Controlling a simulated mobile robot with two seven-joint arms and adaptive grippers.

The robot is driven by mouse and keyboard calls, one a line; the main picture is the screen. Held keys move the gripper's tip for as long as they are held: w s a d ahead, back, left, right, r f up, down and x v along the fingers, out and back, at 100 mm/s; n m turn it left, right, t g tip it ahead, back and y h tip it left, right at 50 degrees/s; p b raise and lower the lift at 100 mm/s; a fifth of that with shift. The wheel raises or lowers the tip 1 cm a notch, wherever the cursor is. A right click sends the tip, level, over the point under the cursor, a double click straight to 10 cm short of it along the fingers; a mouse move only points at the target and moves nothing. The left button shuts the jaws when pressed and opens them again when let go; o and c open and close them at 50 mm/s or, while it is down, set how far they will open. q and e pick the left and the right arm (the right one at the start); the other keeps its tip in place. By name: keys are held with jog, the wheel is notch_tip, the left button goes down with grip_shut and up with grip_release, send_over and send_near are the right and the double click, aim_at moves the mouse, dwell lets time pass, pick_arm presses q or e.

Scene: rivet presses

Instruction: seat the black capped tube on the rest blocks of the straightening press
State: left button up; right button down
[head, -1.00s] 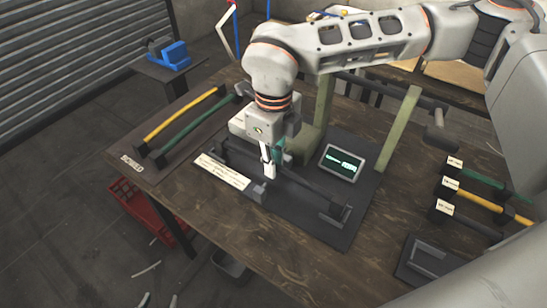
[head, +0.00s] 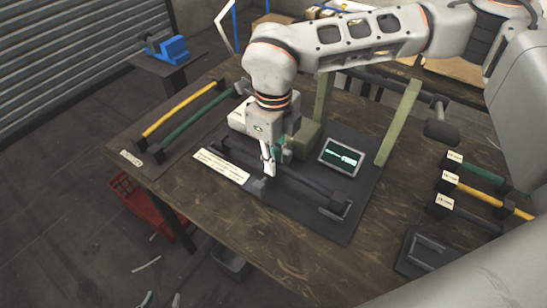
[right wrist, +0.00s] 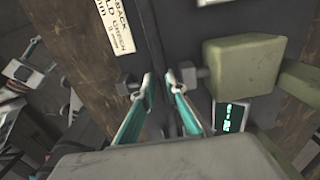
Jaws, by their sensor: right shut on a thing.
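The black capped tube (head: 308,186) runs lengthwise over the straightening press (head: 352,226), low along its dark base. My right gripper (head: 269,169) points down at the middle of the tube and is shut on it. In the right wrist view, the gripper's teal-padded fingers (right wrist: 161,84) stand either side of the dark tube. One rest block (head: 334,208) shows under the near right end of the tube. Whether the tube touches the blocks is hard to tell. The far left end is partly hidden by the gripper. My left gripper is not in view.
A lit screen (head: 342,156) and green posts (head: 398,122) stand beside the tube. A rack with yellow and green tubes (head: 183,110) lies at left. Labelled holders (head: 445,182) and a dark tray (head: 424,256) are at right. A red crate (head: 140,203) sits on the floor.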

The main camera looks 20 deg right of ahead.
jog(key=shift+f, duration=0.1)
jog(key=c, duration=2)
grip_release()
jog(key=shift+o, duration=0.2)
